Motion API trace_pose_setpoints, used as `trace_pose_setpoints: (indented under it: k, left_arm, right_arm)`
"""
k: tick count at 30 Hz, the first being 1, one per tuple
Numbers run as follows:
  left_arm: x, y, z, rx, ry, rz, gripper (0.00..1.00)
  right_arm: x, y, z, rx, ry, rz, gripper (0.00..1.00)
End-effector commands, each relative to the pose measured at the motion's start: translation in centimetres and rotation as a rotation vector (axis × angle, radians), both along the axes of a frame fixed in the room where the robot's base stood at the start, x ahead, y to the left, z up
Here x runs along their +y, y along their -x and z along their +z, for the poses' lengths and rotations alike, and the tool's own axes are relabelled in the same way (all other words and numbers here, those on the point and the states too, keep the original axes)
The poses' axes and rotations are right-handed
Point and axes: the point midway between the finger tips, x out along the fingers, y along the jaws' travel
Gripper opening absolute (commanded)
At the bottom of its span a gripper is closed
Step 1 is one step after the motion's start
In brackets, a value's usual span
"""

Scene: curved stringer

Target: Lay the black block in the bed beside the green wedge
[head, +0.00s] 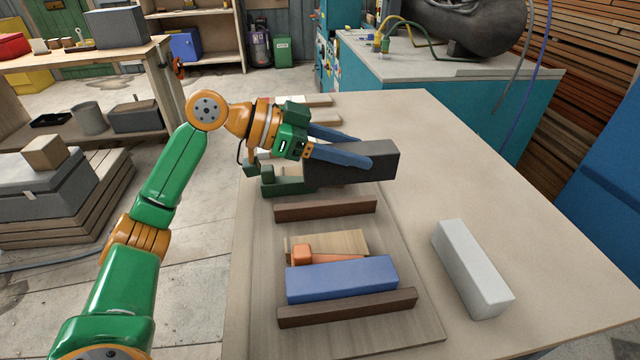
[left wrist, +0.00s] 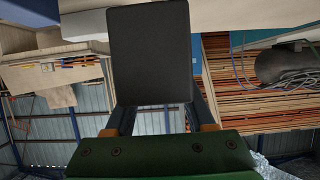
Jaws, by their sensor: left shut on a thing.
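My left gripper (head: 338,145) is shut on the black block (head: 375,163), one blue finger along its top and one along its near side. In the left wrist view the block (left wrist: 148,55) fills the space between the fingers. A dark green piece, which looks like the green wedge (head: 290,187), lies below and left of the block, beyond the far brown rail (head: 325,209). The block and the arm partly cover this part of the bed board (head: 400,235). I cannot tell whether the block touches the board or the wedge. My right gripper is not in view.
Nearer on the board, an orange wedge (head: 302,255), a tan wood piece (head: 345,240) and a blue block (head: 342,278) lie between the far rail and a near brown rail (head: 347,307). A white block (head: 470,268) lies on the table to the right. Table space right of the black block is clear.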

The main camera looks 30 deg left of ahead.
Motion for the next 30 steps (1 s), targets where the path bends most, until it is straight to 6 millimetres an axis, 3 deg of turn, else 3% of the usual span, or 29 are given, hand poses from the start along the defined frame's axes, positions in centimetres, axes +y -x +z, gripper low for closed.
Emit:
trace_pose_setpoints:
  k: [1,6,13,18,28,29,30]
  left_arm:
    - [1.2,-0.2,-0.9,0.008,0.003,0.006,0.0]
    - [3.8,-0.7,-4.2,0.005,0.003,0.005,0.0]
    - [5.6,-1.0,-6.4,0.002,0.002,0.003,0.0]
    - [5.5,-0.9,-9.0,0.001,0.001,0.001,0.0]
    - [5.4,-1.0,-9.6,-0.002,0.001,0.001,0.0]
    - [5.4,-0.9,-9.6,-0.002,0.0,0.001,0.6]
    - [5.4,-0.9,-9.5,-0.001,-0.001,0.001,0.71]
  right_arm:
    - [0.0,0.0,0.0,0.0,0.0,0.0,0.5]
    - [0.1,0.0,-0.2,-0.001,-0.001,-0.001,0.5]
    - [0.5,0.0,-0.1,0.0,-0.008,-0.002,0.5]
    - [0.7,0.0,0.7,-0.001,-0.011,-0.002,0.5]
    - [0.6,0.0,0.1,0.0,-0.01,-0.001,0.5]
    - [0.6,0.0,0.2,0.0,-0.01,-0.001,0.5]
    - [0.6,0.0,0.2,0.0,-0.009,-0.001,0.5]
